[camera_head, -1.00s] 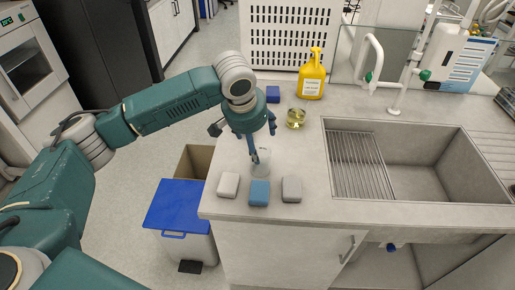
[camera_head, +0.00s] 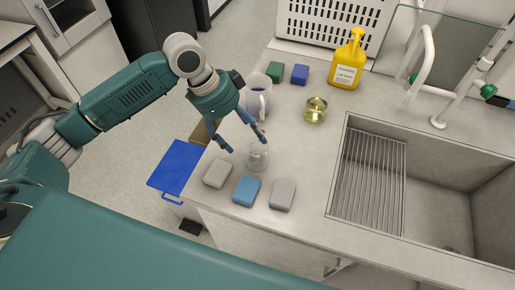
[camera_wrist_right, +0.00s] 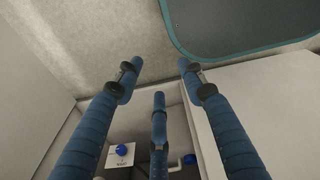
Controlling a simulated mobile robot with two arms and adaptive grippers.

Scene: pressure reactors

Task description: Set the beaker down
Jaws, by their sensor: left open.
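The clear glass beaker (camera_head: 258,157) stands upright on the countertop, behind the blue and grey sponges. My left gripper (camera_head: 245,147) is open just above and beside the beaker, its blue fingers spread. One finger reaches near the beaker's rim; whether it touches cannot be told. My right gripper (camera_wrist_right: 158,85) shows in the right wrist view with its blue fingers apart and nothing between them.
Two grey sponges (camera_head: 217,173) (camera_head: 283,194) and a blue sponge (camera_head: 246,190) lie at the counter's front. The sink (camera_head: 385,190) is at right.

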